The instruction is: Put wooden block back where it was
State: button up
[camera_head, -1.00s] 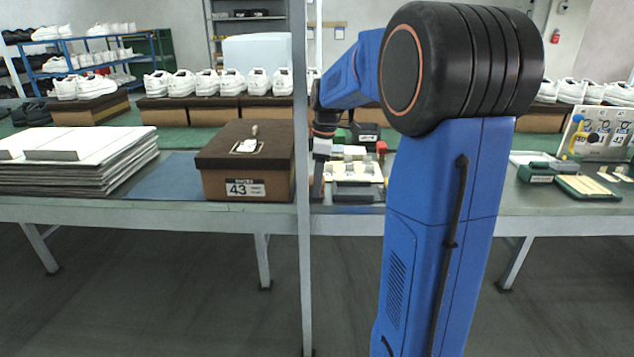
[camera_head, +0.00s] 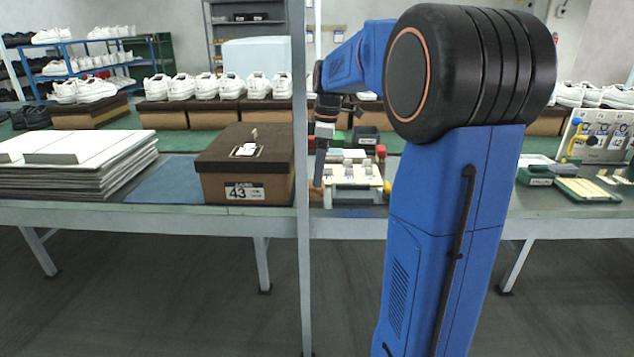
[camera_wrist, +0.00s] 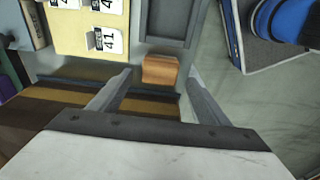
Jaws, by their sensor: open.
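The wooden block (camera_wrist: 160,70) is a small orange-brown block in the wrist view. It lies on the grey surface beside a dark tray (camera_wrist: 170,20) and a cream board with number tags (camera_wrist: 78,38). My gripper (camera_wrist: 161,78) is open. Its two fingers point toward the block, one on each side in the picture, with gaps showing between fingers and block. Whether the fingertips are at the block's height I cannot tell.
A brown shoe box marked 43 (camera_head: 245,180) stands left of the grey post (camera_head: 300,230). A stack of boards (camera_head: 80,165) lies farther left. Green trays (camera_head: 575,185) are at the right. A blue mat (camera_head: 165,182) has bare room.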

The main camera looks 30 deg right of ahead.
notch_tip(320, 180, up, 6)
jog(key=shift+s+d+r, duration=0.25)
jog(key=shift+d, duration=0.1)
dwell(0.4)
